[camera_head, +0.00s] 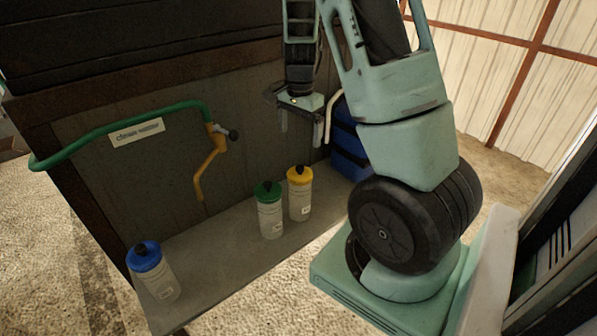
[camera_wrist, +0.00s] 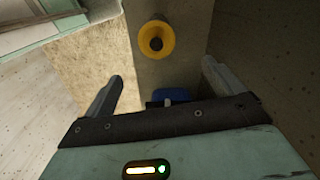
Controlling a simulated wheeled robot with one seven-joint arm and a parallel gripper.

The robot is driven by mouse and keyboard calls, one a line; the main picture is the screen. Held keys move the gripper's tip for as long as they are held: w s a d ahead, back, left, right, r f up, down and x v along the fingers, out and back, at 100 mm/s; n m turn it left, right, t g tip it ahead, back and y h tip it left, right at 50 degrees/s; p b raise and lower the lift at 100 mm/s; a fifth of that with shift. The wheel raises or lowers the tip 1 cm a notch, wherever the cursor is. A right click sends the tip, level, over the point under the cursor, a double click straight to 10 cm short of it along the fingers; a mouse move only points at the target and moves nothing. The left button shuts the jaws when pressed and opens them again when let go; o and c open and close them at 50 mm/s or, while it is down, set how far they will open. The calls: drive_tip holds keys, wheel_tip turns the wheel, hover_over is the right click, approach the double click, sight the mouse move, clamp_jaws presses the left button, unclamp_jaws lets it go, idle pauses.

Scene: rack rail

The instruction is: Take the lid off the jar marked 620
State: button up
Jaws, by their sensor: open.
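Three pale jars stand upright on a grey shelf in the head view. One has a blue lid (camera_head: 144,256) at the front left, one a green lid (camera_head: 267,191) in the middle, and one a yellow lid (camera_head: 299,175) on the right. Each lid has a dark knob. The small labels on the jars are too small to read, so I cannot tell which is 620. My gripper (camera_head: 300,136) is open and empty, above and behind the yellow-lidded jar. In the wrist view the yellow lid (camera_wrist: 156,39) lies beyond the open fingertips (camera_wrist: 162,72), not between them.
A green pipe (camera_head: 110,122) with a yellow spout (camera_head: 207,170) runs along the wooden wall above the shelf. A sign (camera_head: 137,132) hangs on it. A blue box (camera_head: 350,152) stands at the shelf's right end. Bare shelf lies between the blue-lidded and green-lidded jars.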

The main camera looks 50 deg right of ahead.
hover_over(301, 166)
drive_tip(key=f, duration=0.6)
drive_tip(key=shift+w+f, duration=0.2)
drive_tip(key=shift+w, duration=0.1)
drive_tip(key=f, duration=0.4)
drive_tip(key=shift+s+p, duration=0.3)
drive_tip(key=shift+p, duration=0.05)
drive_tip(key=shift+f, duration=0.65)
drive_tip(key=c, duration=1)
